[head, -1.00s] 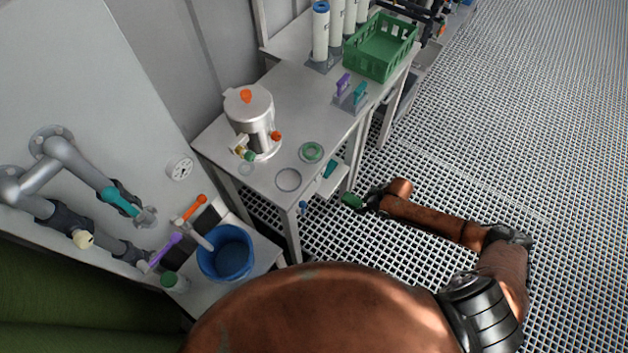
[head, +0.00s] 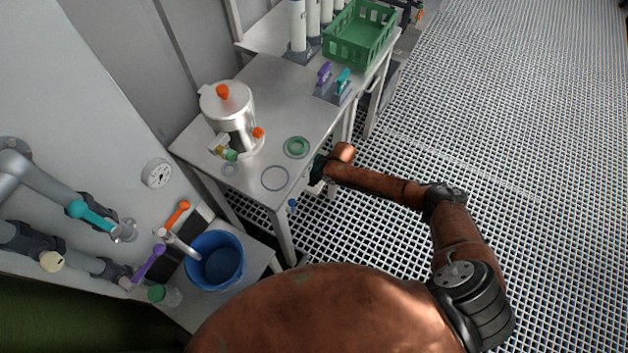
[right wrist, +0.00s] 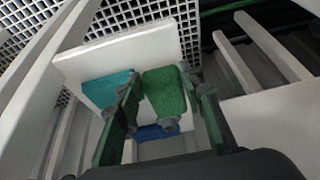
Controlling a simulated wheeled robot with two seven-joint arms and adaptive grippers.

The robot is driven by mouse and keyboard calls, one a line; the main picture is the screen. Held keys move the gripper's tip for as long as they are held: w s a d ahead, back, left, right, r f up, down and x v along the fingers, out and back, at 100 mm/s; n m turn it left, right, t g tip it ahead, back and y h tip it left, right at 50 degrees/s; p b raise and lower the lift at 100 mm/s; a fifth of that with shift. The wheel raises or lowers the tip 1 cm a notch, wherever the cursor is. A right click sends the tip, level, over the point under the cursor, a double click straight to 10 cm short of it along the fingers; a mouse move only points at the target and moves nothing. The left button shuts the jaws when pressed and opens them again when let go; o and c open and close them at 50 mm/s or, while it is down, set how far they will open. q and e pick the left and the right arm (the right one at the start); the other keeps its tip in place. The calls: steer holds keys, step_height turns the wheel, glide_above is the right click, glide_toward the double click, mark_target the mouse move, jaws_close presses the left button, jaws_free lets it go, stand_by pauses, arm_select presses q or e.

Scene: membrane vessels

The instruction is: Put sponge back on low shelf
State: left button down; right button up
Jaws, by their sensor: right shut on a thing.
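The green sponge (right wrist: 165,92) is between the fingers of my right gripper (right wrist: 163,98) in the right wrist view. The gripper is shut on it. The sponge is in front of or over the white low shelf (right wrist: 85,62); I cannot tell whether it touches the board. In the head view my right gripper (head: 319,170) is at the side of the table, below its top, and the sponge is hidden there. A teal object (right wrist: 105,88) lies on the shelf left of the sponge, and a blue object (right wrist: 157,132) shows below it. My left gripper is out of view.
A table leg (head: 284,235) stands near my gripper. A blue bucket (head: 214,261) is at lower left. The grating floor to the right is open.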

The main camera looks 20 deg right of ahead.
steer(key=shift+w+a+f, duration=0.25)
steer(key=shift+w+f, duration=0.05)
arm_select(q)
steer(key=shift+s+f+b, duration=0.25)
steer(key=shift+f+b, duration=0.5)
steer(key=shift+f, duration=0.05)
arm_select(e)
steer(key=shift+f, duration=1.45)
steer(key=shift+f, duration=0.2)
steer(key=o, duration=0.7)
steer(key=shift+o, duration=0.2)
steer(key=shift+r, duration=0.15)
steer(key=shift+d+r, duration=0.1)
steer(key=shift+r, duration=0.25)
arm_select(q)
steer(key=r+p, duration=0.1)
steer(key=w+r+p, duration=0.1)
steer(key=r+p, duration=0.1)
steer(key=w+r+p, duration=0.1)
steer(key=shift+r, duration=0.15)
arm_select(e)
steer(key=v, duration=1.1)
steer(key=shift+s+r, duration=0.15)
steer(key=shift+s, duration=0.1)
